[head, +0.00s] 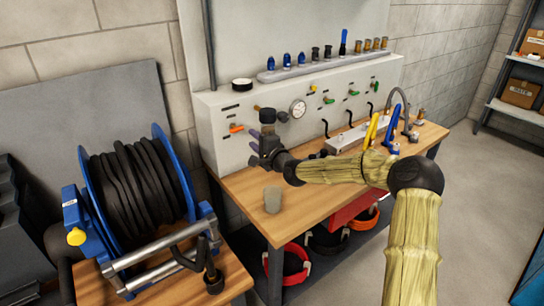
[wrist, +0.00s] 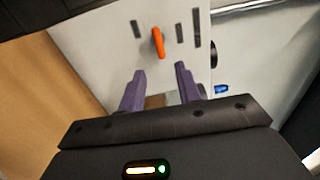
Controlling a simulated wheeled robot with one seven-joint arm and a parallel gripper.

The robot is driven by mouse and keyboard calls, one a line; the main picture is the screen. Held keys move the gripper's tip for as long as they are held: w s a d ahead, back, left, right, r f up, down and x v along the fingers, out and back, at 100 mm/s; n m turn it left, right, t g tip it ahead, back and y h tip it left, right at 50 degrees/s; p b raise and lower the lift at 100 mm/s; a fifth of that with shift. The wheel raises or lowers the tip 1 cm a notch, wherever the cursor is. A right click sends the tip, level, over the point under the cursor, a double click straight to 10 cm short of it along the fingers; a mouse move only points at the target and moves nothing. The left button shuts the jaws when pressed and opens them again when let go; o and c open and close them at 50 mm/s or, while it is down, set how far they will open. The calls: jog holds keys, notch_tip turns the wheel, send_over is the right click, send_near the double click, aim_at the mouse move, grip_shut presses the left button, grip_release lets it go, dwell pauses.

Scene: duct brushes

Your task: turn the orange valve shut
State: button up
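The orange valve (head: 236,128) is a small lever handle on the light grey front panel, near its left end. In the head view it lies roughly sideways. In the wrist view the orange valve (wrist: 158,42) is just beyond my fingertips, nearly upright in the picture with a slight tilt. My gripper (head: 254,141) is right of the valve and a little below it in the head view. In the wrist view my gripper (wrist: 160,71) has its two purple fingers apart with nothing between them, and they do not appear to touch the valve.
A round gauge (head: 298,108) and several other coloured valves sit right of the orange one. A grey cup (head: 272,200) stands on the wooden bench (head: 318,222) below my gripper. A blue hose reel (head: 130,200) stands at left. Blue and yellow tools (head: 372,130) stand farther right.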

jog(key=b+v, duration=0.1)
jog(key=v, duration=0.8)
jog(key=shift+s, duration=0.15)
jog(key=shift+d, duration=0.1)
jog(key=s+f+n+g+h+p, duration=0.45)
jog(key=s+f+n+g, duration=0.3)
jog(key=s, duration=0.45)
jog(key=s+d+r+n+g+h+p, duration=0.2)
jog(key=s+d, duration=0.4)
jog(key=s, duration=0.5)
jog(key=s+d+r+n+g+h+p, duration=0.2)
jog(key=s+d+r, duration=0.3)
jog(key=s, duration=0.5)
jog(key=shift+s+d+g+h+p, duration=0.35)
jog(key=shift+d+g+h+p, duration=0.15)
jog(key=shift+d+h, duration=0.25)
